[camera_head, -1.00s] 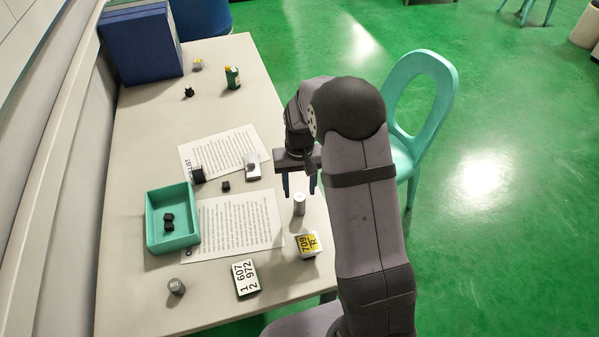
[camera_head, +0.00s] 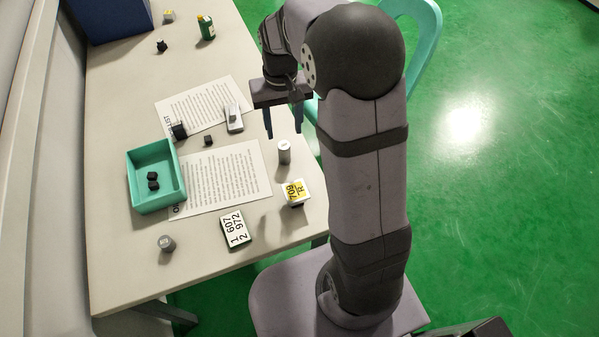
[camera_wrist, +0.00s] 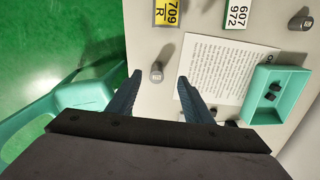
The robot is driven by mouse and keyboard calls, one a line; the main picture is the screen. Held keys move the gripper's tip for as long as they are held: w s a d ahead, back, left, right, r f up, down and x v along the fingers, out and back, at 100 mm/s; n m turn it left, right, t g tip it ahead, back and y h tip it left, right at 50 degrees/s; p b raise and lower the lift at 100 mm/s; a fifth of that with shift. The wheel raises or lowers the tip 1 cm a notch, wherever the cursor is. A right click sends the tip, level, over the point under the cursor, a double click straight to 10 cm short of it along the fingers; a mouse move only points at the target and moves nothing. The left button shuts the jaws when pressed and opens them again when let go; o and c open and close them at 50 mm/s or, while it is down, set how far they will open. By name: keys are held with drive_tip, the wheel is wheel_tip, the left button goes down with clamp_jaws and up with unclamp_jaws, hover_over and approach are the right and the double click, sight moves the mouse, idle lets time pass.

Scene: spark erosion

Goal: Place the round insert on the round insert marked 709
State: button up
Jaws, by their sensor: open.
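A silver round insert (camera_head: 284,153) stands upright on the table near its right edge; it also shows in the wrist view (camera_wrist: 156,73). My gripper (camera_head: 284,146) is open and empty above the table near this insert. In the wrist view the insert lies between the lines of my spread fingers (camera_wrist: 158,85), ahead of the tips and apart from them. A yellow-and-white block marked 709 R (camera_head: 294,192) stands nearer the table's front right; its label also shows at the top of the wrist view (camera_wrist: 166,12). A second grey round insert (camera_head: 166,243) stands at the front left.
A teal tray (camera_head: 136,180) holds small dark pieces. A plate marked 607 972 (camera_head: 236,229) lies at the front. Printed sheets (camera_head: 225,180), a small pale block (camera_head: 235,124) and dark pieces lie mid-table. A teal chair (camera_wrist: 60,105) stands beside the table.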

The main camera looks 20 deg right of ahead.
drive_tip(key=s+a+f+n, duration=0.1)
drive_tip(key=s+a+f, duration=0.1)
drive_tip(key=s, duration=1.6)
drive_tip(key=shift+s+a+f, duration=0.15)
drive_tip(key=shift+s+f, duration=0.05)
drive_tip(key=shift+s, duration=0.1)
drive_tip(key=shift+r+p, duration=0.8)
